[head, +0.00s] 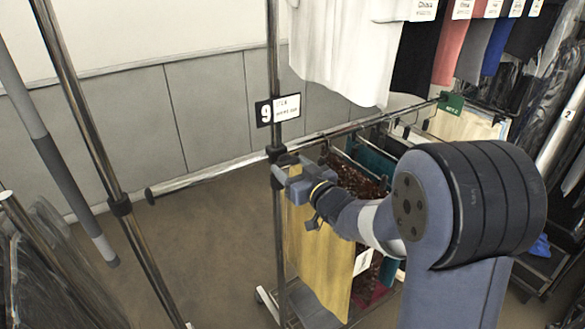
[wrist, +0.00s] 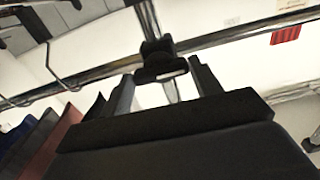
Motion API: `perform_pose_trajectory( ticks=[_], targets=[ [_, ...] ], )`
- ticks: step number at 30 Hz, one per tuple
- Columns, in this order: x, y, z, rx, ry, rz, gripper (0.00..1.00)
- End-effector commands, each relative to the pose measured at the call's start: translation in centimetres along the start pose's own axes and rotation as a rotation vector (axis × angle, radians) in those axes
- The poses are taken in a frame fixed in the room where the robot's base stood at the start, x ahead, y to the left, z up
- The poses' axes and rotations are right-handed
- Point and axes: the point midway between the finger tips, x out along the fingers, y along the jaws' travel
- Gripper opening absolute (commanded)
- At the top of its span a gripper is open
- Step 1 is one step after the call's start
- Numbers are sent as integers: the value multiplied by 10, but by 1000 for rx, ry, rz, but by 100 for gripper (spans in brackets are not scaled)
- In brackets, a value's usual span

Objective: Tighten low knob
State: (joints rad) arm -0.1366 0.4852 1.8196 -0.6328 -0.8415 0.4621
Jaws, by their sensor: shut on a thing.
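The low knob (wrist: 161,68) is a black knob on a black clamp (wrist: 157,47) where a chrome crossbar meets an upright post. My gripper (wrist: 165,85) is shut on the knob, with one finger on each side of it. In the head view, my gripper (head: 281,176) is at the post, just below the crossbar joint (head: 276,152). My fingers hide most of the knob there.
A "9" sign (head: 278,110) hangs on the post above. Clothes, including a yellow garment (head: 318,255), hang close below and right. Another post (head: 90,130) stands left.

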Motion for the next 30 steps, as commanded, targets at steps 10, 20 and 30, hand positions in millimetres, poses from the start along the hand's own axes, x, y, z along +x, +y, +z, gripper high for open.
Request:
perform_pose_trajectory(
  ticks=[10,20,30],
  targets=[
    [0,0,0,123,0,-1,37],
    [0,0,-1,410,-1,0,37],
    [0,0,-1,734,-2,0,37]
  ],
)
